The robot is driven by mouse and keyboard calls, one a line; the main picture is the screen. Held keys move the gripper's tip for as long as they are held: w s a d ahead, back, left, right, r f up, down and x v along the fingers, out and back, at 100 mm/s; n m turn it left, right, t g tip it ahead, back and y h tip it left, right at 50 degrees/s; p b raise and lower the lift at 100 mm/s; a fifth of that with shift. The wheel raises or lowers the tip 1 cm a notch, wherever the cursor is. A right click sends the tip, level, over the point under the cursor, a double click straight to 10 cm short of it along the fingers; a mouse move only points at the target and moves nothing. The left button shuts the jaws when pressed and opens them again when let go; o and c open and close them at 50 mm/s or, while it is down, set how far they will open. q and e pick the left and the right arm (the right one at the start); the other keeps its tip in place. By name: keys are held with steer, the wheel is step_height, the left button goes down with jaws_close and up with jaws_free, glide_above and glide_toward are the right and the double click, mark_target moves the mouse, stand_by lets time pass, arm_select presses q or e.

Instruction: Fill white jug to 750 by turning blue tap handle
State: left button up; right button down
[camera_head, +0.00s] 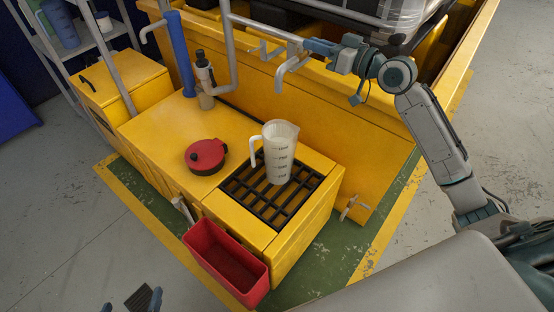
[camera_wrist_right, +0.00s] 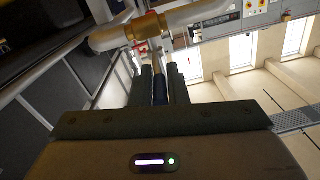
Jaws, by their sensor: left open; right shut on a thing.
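The white jug (camera_head: 281,155), translucent with dark markings and a handle on its left, stands upright on a black grate (camera_head: 246,198). The tap's bent spout (camera_head: 282,78) hangs above the jug, and no stream of water shows. I cannot tell the level in the jug. My right gripper (camera_head: 318,46) is at the tap, shut on its blue handle. In the right wrist view the dark blue handle (camera_wrist_right: 178,88) sits between the fingers, below the brass and pale pipe fitting (camera_wrist_right: 150,30). My left gripper (camera_head: 131,302) is open and empty at the bottom left, partly cut off.
A red bin (camera_head: 226,263) hangs on the bench front. A dark-topped bottle (camera_head: 204,78) and a blue pipe (camera_head: 180,55) stand behind. Floor at lower left is clear.

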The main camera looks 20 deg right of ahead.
steer(key=c, duration=1.4)
jaws_free()
steer(key=shift+c, duration=0.2)
steer(key=p+v, duration=0.3)
steer(key=v, duration=0.7)
steer(key=shift+s+d+p, duration=0.2)
steer(key=shift+s+p, duration=0.1)
steer(key=shift+s, duration=0.05)
